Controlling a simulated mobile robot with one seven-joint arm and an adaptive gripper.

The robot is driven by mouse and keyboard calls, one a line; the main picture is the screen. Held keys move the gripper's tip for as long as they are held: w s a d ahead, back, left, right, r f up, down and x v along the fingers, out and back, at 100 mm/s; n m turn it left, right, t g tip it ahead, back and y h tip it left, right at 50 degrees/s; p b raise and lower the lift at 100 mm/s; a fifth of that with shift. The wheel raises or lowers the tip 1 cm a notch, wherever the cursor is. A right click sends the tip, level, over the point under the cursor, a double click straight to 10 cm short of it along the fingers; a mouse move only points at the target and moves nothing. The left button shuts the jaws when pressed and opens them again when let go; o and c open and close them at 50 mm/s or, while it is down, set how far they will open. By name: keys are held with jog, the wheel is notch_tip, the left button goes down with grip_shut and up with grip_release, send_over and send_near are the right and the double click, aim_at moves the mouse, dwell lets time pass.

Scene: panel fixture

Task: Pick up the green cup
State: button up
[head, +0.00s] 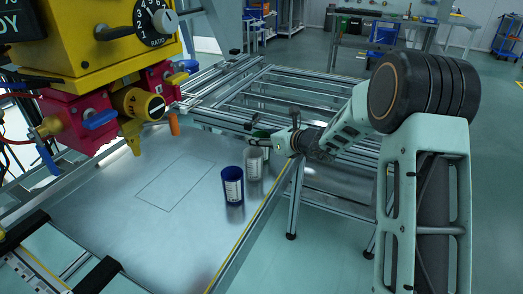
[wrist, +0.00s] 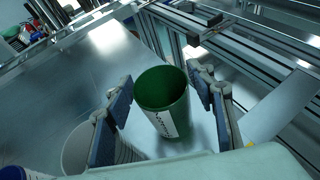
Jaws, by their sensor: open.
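The green cup (wrist: 172,118) stands open end up on the metal table, with a white label on its side. In the wrist view it sits between the two fingers of my gripper (wrist: 161,86), which is open, with a visible gap on each side. In the head view the green cup (head: 262,134) is mostly hidden behind my gripper and the grey-white cup (head: 253,165).
The grey-white cup also shows left of my gripper in the wrist view (wrist: 78,152), close beside the left finger. A dark blue cup (head: 232,188) stands nearer the front. A metal frame (head: 270,85) runs behind. The table's middle (head: 120,210) is clear.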

jog(key=c, duration=0.6)
jog(key=shift+r, duration=0.15)
jog(key=shift+c, duration=0.2)
